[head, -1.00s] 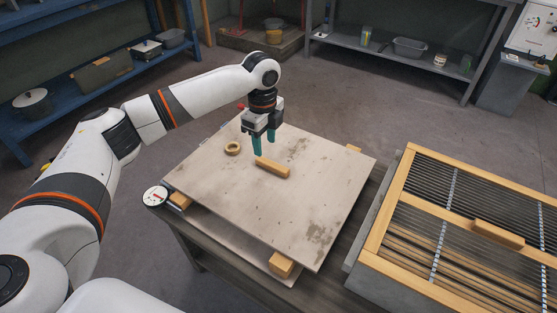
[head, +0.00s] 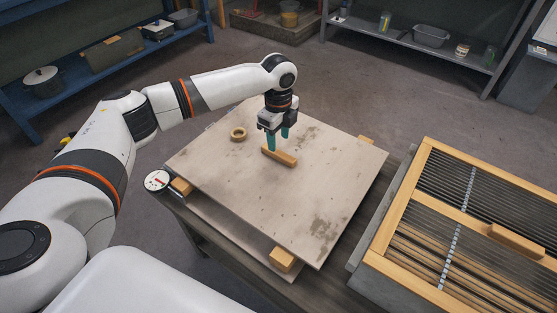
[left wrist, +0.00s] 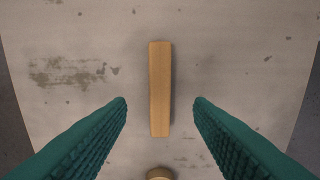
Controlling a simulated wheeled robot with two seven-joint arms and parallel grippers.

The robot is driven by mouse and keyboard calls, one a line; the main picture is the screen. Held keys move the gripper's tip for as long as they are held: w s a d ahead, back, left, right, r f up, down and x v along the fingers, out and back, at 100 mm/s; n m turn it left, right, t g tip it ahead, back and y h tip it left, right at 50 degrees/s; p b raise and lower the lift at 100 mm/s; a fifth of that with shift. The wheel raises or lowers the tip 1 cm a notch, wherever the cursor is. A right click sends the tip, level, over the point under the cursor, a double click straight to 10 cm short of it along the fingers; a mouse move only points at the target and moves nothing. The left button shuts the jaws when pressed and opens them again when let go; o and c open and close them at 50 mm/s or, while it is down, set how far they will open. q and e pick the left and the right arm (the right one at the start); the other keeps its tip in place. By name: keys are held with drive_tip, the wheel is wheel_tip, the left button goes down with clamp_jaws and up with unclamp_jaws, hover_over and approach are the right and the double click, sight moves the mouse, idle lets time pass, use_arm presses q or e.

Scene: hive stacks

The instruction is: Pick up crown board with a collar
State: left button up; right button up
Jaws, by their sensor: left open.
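The crown board (head: 240,180) is a pale, stained square panel lying flat on wooden blocks. A wooden bar handle (head: 279,156) is at its middle, and a round wooden collar (head: 238,134) stands beside it to the left. My left gripper (head: 278,142) is open and empty, pointing down just above the handle. In the left wrist view, the handle (left wrist: 160,90) runs lengthwise between the two green fingers, with a gap on each side. The collar (left wrist: 160,173) shows partly at the bottom edge there. My right gripper is in neither view.
Another pale board (head: 215,222) lies under the blocks (head: 282,259) on a dark bench. A dial gauge (head: 157,181) is at the bench's left corner. A hive box with a wood-framed wire grid (head: 430,235) and its own handle stands to the right. Shelves line the back.

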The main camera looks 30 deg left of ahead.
sight(279, 152)
use_arm(q)
wheel_tip(279, 152, down, 4)
drive_tip(key=shift+r+b, duration=0.1)
drive_tip(key=shift+b, duration=0.35)
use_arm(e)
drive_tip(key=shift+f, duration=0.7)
use_arm(q)
drive_tip(key=shift+f, duration=0.6)
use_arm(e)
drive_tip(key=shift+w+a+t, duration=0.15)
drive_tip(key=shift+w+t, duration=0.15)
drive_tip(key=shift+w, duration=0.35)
use_arm(q)
drive_tip(key=shift+f, duration=0.35)
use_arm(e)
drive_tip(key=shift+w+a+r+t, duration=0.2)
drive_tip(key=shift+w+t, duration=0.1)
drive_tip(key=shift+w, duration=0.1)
use_arm(q)
clamp_jaws()
drive_tip(key=shift+r, duration=0.1)
